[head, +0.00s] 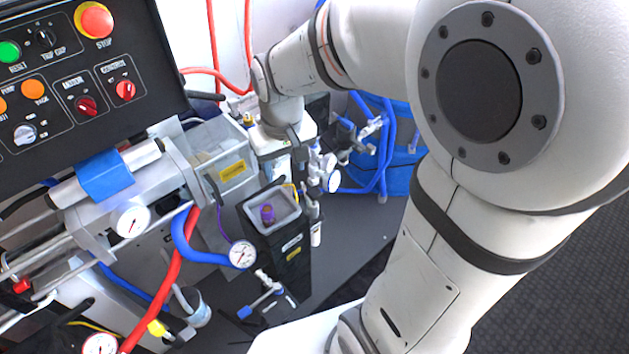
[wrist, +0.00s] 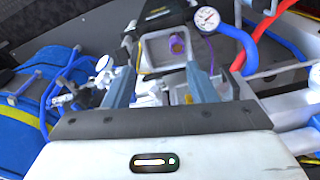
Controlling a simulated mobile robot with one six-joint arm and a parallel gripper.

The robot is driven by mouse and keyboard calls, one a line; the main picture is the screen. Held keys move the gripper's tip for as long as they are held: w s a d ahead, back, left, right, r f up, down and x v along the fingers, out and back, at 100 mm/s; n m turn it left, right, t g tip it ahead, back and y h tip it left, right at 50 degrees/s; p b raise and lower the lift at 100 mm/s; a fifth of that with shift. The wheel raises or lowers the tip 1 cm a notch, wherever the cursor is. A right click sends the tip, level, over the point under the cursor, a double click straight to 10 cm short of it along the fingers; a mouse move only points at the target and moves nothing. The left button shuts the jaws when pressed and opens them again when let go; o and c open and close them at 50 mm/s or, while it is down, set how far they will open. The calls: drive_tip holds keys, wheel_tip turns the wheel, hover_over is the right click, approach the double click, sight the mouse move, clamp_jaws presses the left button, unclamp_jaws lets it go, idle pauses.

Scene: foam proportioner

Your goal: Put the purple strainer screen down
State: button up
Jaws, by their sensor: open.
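The purple strainer screen (head: 267,213) is a small purple cylinder with a brownish top. It stands inside a grey open-topped tray (head: 291,222) on a black box. In the wrist view the screen (wrist: 178,46) shows inside the pale rim of the tray (wrist: 146,58), beyond my fingers. My gripper (wrist: 158,78) is open, with its two grey fingers apart and nothing seen between them. The screen is apart from the fingers. In the head view my wrist is behind the tray, and my fingers are not clearly visible.
A black control panel (head: 75,75) with buttons and switches stands at the left. Gauges (head: 242,254), a red hose (head: 172,275) and a blue hose (head: 190,245) crowd the space left of the box. A blue drum (head: 397,150) stands behind. Dark floor (head: 350,225) is clear to the right.

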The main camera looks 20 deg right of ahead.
drive_tip(key=s+d+r+m+t, duration=0.1)
drive_tip(key=s+d+r, duration=0.2)
drive_tip(key=s, duration=0.7)
drive_tip(key=shift+s+d+m+t, duration=0.15)
drive_tip(key=shift+d+m+t, duration=0.2)
drive_tip(key=shift+d, duration=0.75)
drive_tip(key=shift+r, duration=0.2)
